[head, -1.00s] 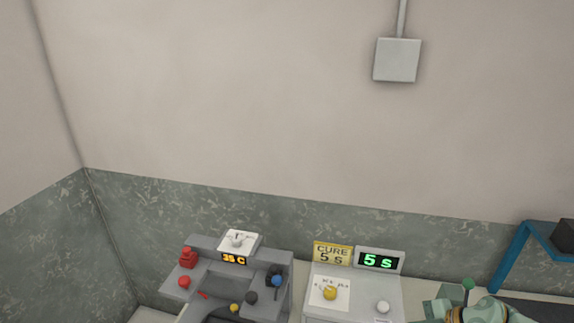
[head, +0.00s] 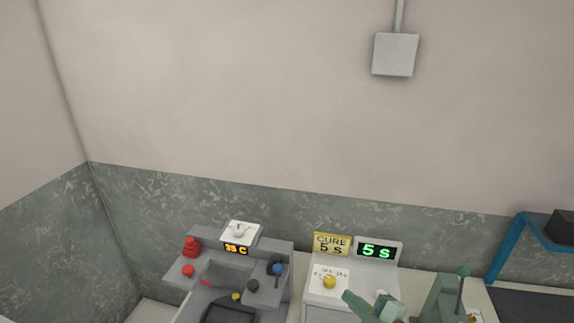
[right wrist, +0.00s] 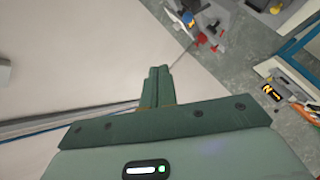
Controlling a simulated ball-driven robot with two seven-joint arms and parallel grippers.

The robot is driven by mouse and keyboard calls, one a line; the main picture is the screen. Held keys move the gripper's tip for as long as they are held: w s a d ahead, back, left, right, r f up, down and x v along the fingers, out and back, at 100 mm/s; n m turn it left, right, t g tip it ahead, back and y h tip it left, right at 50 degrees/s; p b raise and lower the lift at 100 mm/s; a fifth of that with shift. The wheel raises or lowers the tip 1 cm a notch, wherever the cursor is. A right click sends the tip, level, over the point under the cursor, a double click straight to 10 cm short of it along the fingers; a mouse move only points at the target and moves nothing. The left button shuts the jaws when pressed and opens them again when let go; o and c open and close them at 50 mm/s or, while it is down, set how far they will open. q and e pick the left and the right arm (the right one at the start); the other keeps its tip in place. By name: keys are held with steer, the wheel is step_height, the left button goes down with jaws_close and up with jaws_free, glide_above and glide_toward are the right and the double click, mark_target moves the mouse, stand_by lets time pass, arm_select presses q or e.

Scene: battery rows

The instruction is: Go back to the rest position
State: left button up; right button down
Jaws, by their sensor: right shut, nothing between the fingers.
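My right gripper (head: 348,296) shows at the bottom of the head view, in front of the grey cure timer unit. Its green fingers point up and left and are shut with nothing between them. In the right wrist view the two green fingers (right wrist: 158,85) lie side by side, touching, with free space around their tips. My left gripper is not in the head view.
The grey cure unit (head: 312,310) has a yellow sign, a green "5 S" display and a yellow knob. A grey control station (head: 275,305) stands left of it. A green lever machine (head: 432,303) and a blue frame (head: 503,258) stand to the right.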

steer(key=s+d+f+m+g+h, duration=0.1)
steer(key=s+d+m+g+h, duration=0.3)
steer(key=s+d+h, duration=0.5)
steer(key=s+d+m+g+h, duration=0.2)
steer(key=s+d+m+h, duration=0.35)
steer(key=s, duration=0.65)
steer(key=s+a+f+m+g+y+b, duration=0.15)
steer(key=f+b, duration=0.45)
steer(key=f, duration=1.4)
steer(key=s+a+f+g+y+b, duration=0.25)
steer(key=f+b, duration=0.45)
steer(key=f, duration=1.3)
steer(key=s+f+m+g+y+b, duration=0.1)
steer(key=s+f+b, duration=0.8)
steer(key=s+f, duration=1.1)
step_height(320, 180, down, 3)
steer(key=shift+f+m+g, duration=0.2)
steer(key=shift+m+g, duration=0.5)
steer(key=shift+m, duration=0.3)
